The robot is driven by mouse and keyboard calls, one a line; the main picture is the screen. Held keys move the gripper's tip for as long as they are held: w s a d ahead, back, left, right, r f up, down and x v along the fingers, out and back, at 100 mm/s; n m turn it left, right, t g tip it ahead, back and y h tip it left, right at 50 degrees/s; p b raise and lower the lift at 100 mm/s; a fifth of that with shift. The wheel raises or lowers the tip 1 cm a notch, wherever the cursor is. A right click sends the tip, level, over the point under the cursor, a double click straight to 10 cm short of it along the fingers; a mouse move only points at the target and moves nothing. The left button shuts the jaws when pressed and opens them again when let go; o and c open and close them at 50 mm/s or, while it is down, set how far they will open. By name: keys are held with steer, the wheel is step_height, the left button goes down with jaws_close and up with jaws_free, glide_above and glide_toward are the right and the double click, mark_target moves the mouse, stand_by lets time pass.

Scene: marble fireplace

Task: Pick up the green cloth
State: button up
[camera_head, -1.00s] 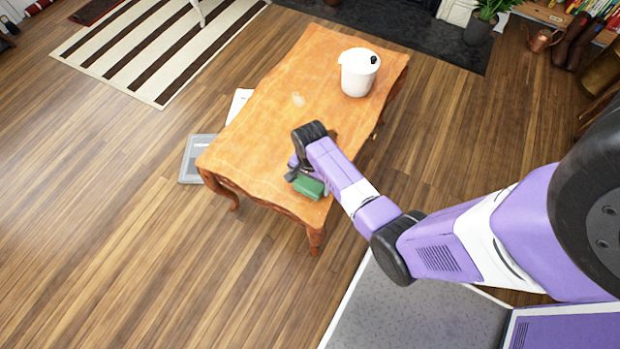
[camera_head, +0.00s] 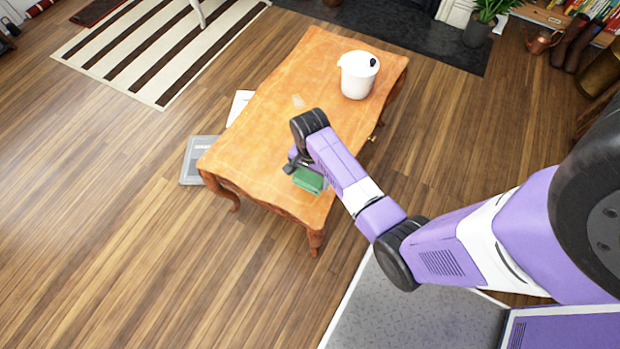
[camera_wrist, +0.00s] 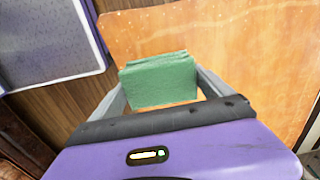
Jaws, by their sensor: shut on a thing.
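The green cloth (camera_head: 308,180) is a small folded block at the near end of the wooden table. In the wrist view the cloth (camera_wrist: 159,80) sits between the two grey fingers of my gripper (camera_wrist: 160,88). My gripper (camera_head: 297,168) is shut on the cloth, partly hidden by my wrist in the head view. The cloth is low over the tabletop; I cannot tell whether it still touches the wood.
A white pot (camera_head: 357,75) with a black knob stands at the table's far end. A grey book (camera_head: 197,160) lies on the floor at left. Open floor surrounds the table's near side.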

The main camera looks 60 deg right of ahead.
mark_target(310, 175)
step_height(310, 175, up, 14)
steer(key=p, duration=0.1)
steer(key=shift+r+p, duration=0.15)
steer(key=shift+p, duration=0.15)
